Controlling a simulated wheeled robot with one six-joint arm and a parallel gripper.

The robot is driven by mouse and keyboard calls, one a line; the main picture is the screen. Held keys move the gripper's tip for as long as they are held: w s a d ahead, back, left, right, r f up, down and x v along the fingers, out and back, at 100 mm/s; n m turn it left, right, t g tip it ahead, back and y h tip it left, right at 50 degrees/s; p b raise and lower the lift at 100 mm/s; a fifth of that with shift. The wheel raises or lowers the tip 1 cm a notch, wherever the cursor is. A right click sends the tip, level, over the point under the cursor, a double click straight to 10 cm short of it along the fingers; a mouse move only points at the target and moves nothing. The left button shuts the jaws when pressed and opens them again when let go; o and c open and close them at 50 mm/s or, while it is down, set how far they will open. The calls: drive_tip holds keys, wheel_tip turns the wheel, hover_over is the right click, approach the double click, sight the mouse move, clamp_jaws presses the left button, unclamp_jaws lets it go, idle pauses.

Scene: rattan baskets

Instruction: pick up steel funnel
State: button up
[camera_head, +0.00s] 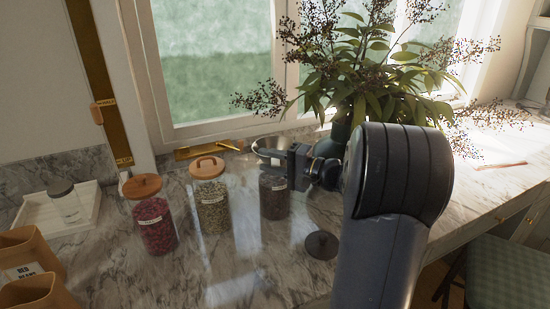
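The steel funnel (268,147) shows as a shiny metal rim above the dark-filled jar (274,198). My gripper (285,158) is at the funnel's right side, over the top of that jar. The gripper's fingers overlap the lower part of the funnel, so I cannot tell whether they are open or shut on it. Whether the funnel rests in the jar's mouth or is held above it is also hidden.
A jar of red contents (156,225) and a jar of seeds (211,205), both wooden-lidded, stand left. A black lid (321,245) lies on the marble counter. A leafy vase (341,132) stands behind my arm. A white tray (60,216) and paper bags (30,262) are far left.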

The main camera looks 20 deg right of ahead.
drive_tip(key=shift+c, duration=0.5)
clamp_jaws()
